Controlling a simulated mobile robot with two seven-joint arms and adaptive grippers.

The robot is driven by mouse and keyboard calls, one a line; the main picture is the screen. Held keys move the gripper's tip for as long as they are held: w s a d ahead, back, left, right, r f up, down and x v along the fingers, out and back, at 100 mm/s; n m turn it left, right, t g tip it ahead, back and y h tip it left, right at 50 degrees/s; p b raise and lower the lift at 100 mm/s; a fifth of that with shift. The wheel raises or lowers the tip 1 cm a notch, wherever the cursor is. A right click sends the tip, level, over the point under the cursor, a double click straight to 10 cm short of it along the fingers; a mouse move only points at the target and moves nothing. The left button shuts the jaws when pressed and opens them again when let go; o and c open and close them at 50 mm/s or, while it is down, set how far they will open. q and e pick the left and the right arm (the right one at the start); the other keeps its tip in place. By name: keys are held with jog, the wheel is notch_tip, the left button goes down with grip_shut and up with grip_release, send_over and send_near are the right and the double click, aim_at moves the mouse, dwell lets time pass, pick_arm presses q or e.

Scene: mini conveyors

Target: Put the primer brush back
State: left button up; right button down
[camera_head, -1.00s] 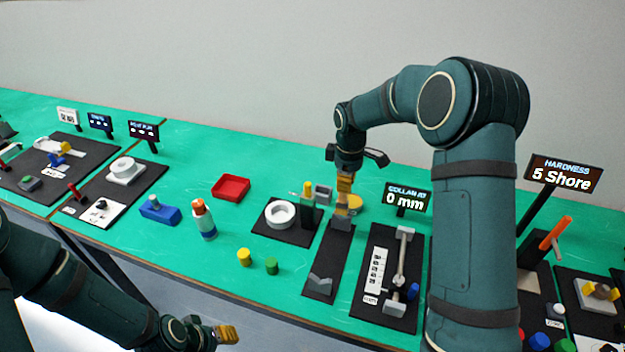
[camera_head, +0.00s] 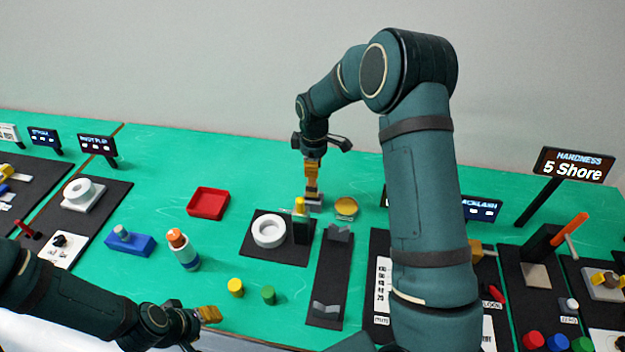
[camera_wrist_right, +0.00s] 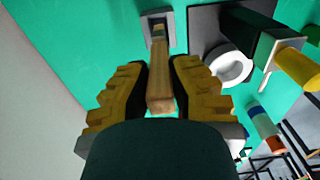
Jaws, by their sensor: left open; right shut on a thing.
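The primer brush (camera_head: 312,188) is upright in my right gripper (camera_head: 312,178), its dark band and lower end showing below the fingers. In the right wrist view, its wooden handle (camera_wrist_right: 160,88) is between the yellow fingers (camera_wrist_right: 158,92). The brush's far end is over or in a small grey holder (camera_head: 315,205), which also shows in the wrist view (camera_wrist_right: 149,22). I cannot tell whether it is seated. A round yellow-orange pot (camera_head: 346,207) stands just right of the holder. My left gripper (camera_head: 212,314) is open and empty at the table's front edge.
A black plate with a white ring (camera_head: 269,231) and a dark block with a yellow-topped piece (camera_head: 300,207) is close left of the holder. A red tray (camera_head: 208,204), glue-like bottle (camera_head: 183,250) and blue block (camera_head: 130,241) stand further left. A black rail fixture (camera_head: 331,270) lies in front.

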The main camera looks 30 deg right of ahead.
jog(key=shift+w+f, duration=0.1)
jog(key=shift+f, duration=2.2)
jog(key=c, duration=1)
grip_release()
notch_tip(320, 180, up, 12)
jog(key=shift+r, duration=0.15)
